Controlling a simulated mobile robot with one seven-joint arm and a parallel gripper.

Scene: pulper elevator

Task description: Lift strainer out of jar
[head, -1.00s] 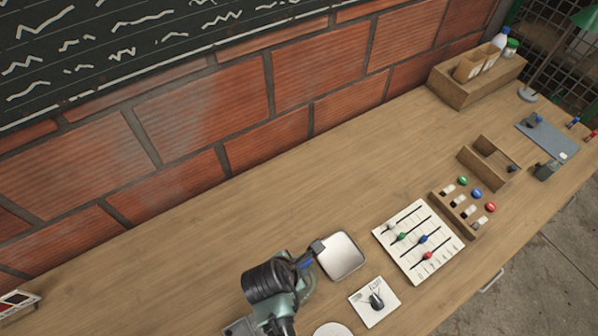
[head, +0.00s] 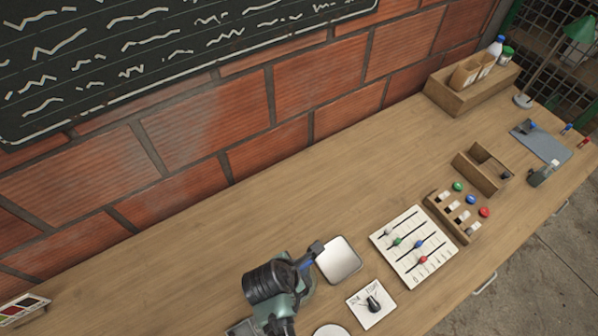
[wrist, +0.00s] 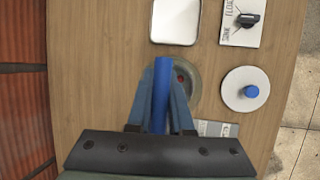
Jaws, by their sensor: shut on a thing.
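My gripper (wrist: 163,68) is shut on a blue handle (wrist: 160,98) in the wrist view; I take it to be the strainer's. The handle stands between the two blue-grey fingers and points away from me. Just beyond and to the right is a round grey rim with a red spot inside, probably the jar (wrist: 191,84). The fingers and handle cover its left part. The strainer's bowl is hidden, so I cannot tell whether it is inside the jar. In the head view my arm covers the jar, and only a bit of blue shows at the gripper.
A white square plate (head: 339,260) lies close to my gripper. A knob panel (head: 371,305), a slider board (head: 414,247) and a button box (head: 447,218) are to its right. The wooden bench is clear toward the brick wall.

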